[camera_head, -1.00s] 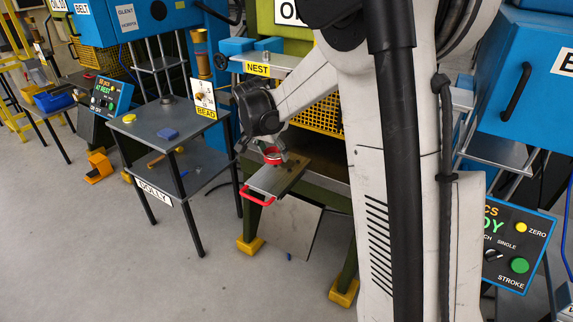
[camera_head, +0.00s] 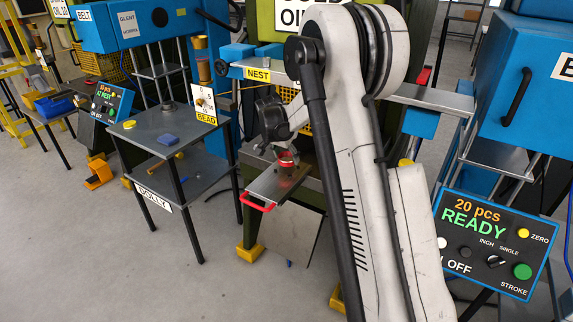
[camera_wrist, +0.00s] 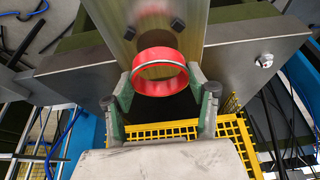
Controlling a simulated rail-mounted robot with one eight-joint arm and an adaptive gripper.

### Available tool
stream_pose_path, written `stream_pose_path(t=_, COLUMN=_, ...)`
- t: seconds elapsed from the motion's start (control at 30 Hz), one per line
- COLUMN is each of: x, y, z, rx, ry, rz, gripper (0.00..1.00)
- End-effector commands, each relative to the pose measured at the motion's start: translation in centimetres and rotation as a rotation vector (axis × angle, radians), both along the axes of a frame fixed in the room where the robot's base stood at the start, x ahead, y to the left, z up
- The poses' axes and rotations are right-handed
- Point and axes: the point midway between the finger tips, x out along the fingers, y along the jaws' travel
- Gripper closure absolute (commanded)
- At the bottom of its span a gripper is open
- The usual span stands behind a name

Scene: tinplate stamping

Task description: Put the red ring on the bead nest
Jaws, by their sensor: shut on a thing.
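The red ring (camera_wrist: 160,72) is held between the two fingertips of my gripper (camera_wrist: 162,80) in the wrist view. Its open side faces the camera. In the head view the ring (camera_head: 286,157) shows just above a grey metal slide plate with a red handle (camera_head: 257,202). In the wrist view a plate with two dark blocks (camera_wrist: 152,35) lies behind the ring. I cannot tell whether the ring touches it. A NEST label (camera_head: 257,74) is on the grey beam above. A BEAD sign (camera_head: 205,117) stands on the dolly. Which part is the bead nest is unclear.
A blue machine (camera_head: 530,90) and a panel reading READY (camera_head: 490,240) stand at right. A yellow mesh basket (camera_wrist: 180,130) shows below the gripper. The floor at front left is clear.

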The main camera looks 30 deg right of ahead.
Motion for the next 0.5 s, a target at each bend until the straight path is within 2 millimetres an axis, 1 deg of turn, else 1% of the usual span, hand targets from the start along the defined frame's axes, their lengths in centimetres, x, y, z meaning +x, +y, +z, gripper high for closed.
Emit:
stream_pose_path(t=0.1, x=0.0, y=0.0, z=-1.7, rx=0.000, ry=0.000, rz=0.000, gripper=0.58)
stream_pose_path(t=0.23, x=0.0, y=0.0, z=-3.2, rx=0.000, ry=0.000, rz=0.000, gripper=0.58)
stream_pose_path(t=0.5, x=0.0, y=0.0, z=-3.4, rx=0.000, ry=0.000, rz=0.000, gripper=0.58)
